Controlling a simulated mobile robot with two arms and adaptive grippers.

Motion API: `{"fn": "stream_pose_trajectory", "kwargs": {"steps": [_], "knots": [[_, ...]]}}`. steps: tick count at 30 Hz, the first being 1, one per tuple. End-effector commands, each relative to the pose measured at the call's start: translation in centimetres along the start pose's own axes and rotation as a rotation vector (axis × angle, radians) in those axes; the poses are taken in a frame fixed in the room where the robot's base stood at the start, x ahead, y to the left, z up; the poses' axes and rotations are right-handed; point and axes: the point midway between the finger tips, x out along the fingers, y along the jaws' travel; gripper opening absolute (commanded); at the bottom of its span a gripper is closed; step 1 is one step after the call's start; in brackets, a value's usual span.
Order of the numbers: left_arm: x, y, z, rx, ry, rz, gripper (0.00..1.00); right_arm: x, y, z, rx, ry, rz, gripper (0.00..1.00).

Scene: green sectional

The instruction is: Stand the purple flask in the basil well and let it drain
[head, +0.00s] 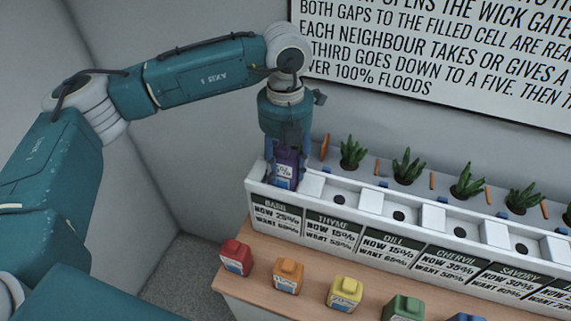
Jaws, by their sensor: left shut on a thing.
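The purple flask (287,172) is upright at the left end of the white planter (318,205), in the well above the basil label (276,213). My left gripper (286,150) points down from above and is shut on the flask's upper part. The flask's lower end is at the well opening; I cannot tell whether it rests on the well's floor. The basil label reads NOW 25%; its WANT figure is too small to read surely. My right gripper is not in view.
Red (236,258), orange (288,276), yellow (344,293) and green (403,308) flasks stand on the wooden bench in front of the planter. A blue one (466,317) is cut off below. Plants (408,168) and orange upright pieces (324,147) line the back. A sign (430,50) hangs behind.

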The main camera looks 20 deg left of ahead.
Motion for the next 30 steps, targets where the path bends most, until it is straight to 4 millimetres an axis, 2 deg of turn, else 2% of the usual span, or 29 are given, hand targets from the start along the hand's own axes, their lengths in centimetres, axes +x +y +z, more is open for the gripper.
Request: {"fn": "stream_pose_trajectory", "kwargs": {"steps": [1,3,4,11,16,20,30], "knots": [[0.1,0.0,0.0,0.000,0.000,0.000,0.45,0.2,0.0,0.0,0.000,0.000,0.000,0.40],[0.1,0.0,0.0,0.000,0.000,0.000,0.59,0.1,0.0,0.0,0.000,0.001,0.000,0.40],[0.1,0.0,0.0,0.000,0.000,0.000,0.60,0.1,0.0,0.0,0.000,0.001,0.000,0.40],[0.1,0.0,0.0,0.000,0.000,0.000,0.60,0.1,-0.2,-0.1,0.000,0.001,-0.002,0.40],[-0.7,-0.1,0.1,0.000,-0.002,-0.001,0.60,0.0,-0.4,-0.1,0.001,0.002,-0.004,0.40],[-2.8,-0.1,0.1,0.000,-0.004,-0.001,0.60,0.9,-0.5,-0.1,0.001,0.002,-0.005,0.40],[-10.0,-0.1,0.1,0.001,-0.003,0.000,0.60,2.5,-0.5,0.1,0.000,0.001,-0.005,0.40]]}}
